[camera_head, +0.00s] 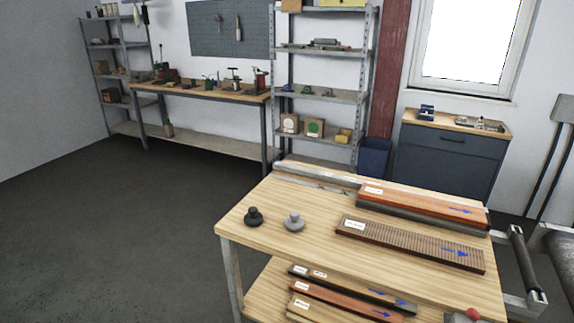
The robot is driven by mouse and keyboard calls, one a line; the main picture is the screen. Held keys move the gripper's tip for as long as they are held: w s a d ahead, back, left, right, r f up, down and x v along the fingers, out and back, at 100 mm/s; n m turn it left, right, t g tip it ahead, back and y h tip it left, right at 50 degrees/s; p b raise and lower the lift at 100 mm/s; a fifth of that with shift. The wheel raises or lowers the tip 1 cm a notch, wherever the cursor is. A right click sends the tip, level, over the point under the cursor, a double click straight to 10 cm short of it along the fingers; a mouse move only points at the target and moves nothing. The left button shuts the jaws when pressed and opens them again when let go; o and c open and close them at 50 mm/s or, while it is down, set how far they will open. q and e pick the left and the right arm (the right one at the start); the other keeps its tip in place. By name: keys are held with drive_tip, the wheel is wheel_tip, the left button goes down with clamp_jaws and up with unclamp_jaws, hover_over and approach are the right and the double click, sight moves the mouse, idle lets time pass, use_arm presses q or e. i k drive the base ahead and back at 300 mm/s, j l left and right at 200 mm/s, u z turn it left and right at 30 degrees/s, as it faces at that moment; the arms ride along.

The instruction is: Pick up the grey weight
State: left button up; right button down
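The grey weight (293,222) stands upright with its knob on top on the light wooden table (260,199). A similar black weight (253,217) stands just to its left, apart from it. Neither of my grippers shows in the head view, and nothing touches the grey weight.
A brown ribbed board (410,243) and an orange board (420,205) lie right of the weights. More boards (345,299) lie on the lower shelf. A roller (527,264) is at the table's right end. The floor (120,230) to the left is clear.

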sight(293, 224)
drive_tip(key=i+l+u, duration=0.4)
drive_tip(key=l+u, duration=0.15)
drive_tip(key=i+l+u, duration=0.15)
drive_tip(key=l+u, duration=0.15)
drive_tip(key=l, duration=0.15)
